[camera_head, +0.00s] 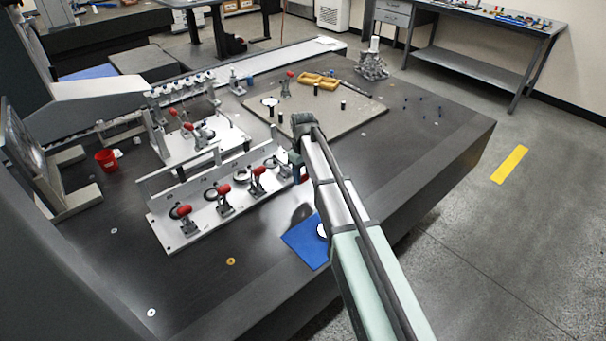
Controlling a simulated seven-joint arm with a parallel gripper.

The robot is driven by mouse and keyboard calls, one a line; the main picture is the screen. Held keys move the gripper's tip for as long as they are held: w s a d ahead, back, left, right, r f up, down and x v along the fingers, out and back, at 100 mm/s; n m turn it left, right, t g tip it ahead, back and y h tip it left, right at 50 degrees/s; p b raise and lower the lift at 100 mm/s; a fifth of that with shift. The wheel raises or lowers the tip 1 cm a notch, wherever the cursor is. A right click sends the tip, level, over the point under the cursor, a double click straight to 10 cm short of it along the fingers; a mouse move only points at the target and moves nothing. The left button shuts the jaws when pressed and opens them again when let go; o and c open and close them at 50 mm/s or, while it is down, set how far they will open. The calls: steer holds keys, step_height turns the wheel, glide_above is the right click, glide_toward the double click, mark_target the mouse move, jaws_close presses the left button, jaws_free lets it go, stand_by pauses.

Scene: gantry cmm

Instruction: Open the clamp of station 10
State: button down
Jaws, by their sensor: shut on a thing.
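A light metal fixture plate (180,240) on the dark table carries a row of toggle clamps with red handles. Three are plain to see: a left clamp (183,212), a middle clamp (223,190) and a right clamp (258,173). Their station numbers are too small to read. My gripper (300,172) is at the right end of this row, mostly hidden behind my own wrist. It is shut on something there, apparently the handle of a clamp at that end. That clamp and the fingertips are largely covered, so its lever position cannot be told.
Behind stands another fixture (180,157) with red-handled clamps. A beige plate (350,112) with dark pins and yellow parts lies further back. A red cup (107,160) stands at left. A blue mat (300,243) with a white disc lies under my arm. The front-left table is mostly clear.

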steer(key=shift+w+a+r+g+h, duration=0.4)
steer(key=shift+w+r+g+h, duration=0.05)
steer(key=shift+r+g+h, duration=0.15)
steer(key=shift+w+a+r+g+h, duration=0.1)
steer(key=shift+a+r+g+h, duration=0.05)
steer(key=shift+r+g+h, duration=0.4)
steer(key=c, duration=0.6)
jaws_free()
steer(key=shift+o, duration=0.2)
steer(key=v, duration=0.7)
steer(key=shift+r, duration=0.25)
steer(key=shift+c, duration=0.4)
